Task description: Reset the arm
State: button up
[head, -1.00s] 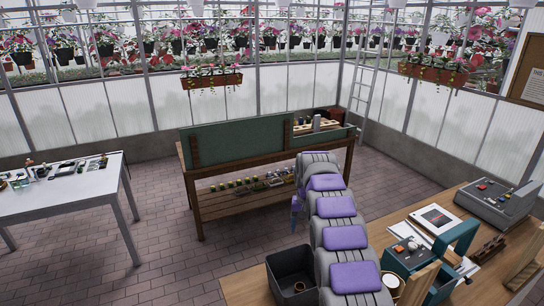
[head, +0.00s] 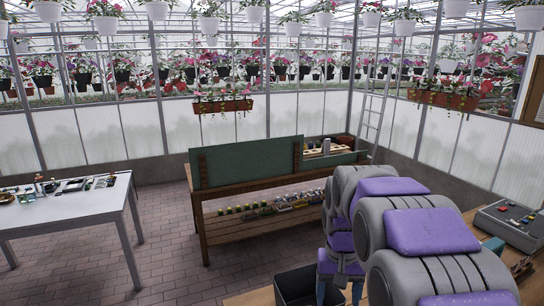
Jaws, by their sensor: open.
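My arm, grey with purple pads, rises from the bottom right and folds over, so its end hangs down. My gripper (head: 340,292) is partly in view at the bottom, below the folded links. It points down with its two bluish fingers apart and nothing seen between them. It shows just right of a dark bin (head: 290,285) on the wooden table (head: 245,298). The fingertips are near the bottom edge of the picture, and their height above the table cannot be told.
A grey control box (head: 510,226) sits on the table at right. A wooden bench with a green back (head: 245,165) stands ahead, with small pots on its lower shelf. A white table (head: 75,208) with small items is at left. Brick floor (head: 165,245) between them is clear.

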jog(key=s+f+b, duration=0.3)
jog(key=s+f, duration=0.3)
jog(key=s, duration=0.9)
jog(key=s+f+n+b, duration=0.1)
jog(key=s+f+b, duration=0.3)
jog(key=s, duration=1.1)
notch_tip(320, 180, down, 2)
jog(key=shift+s+a+f+g+b, duration=0.2)
jog(key=shift+s+a+g+b, duration=0.1)
jog(key=shift+a+g, duration=0.1)
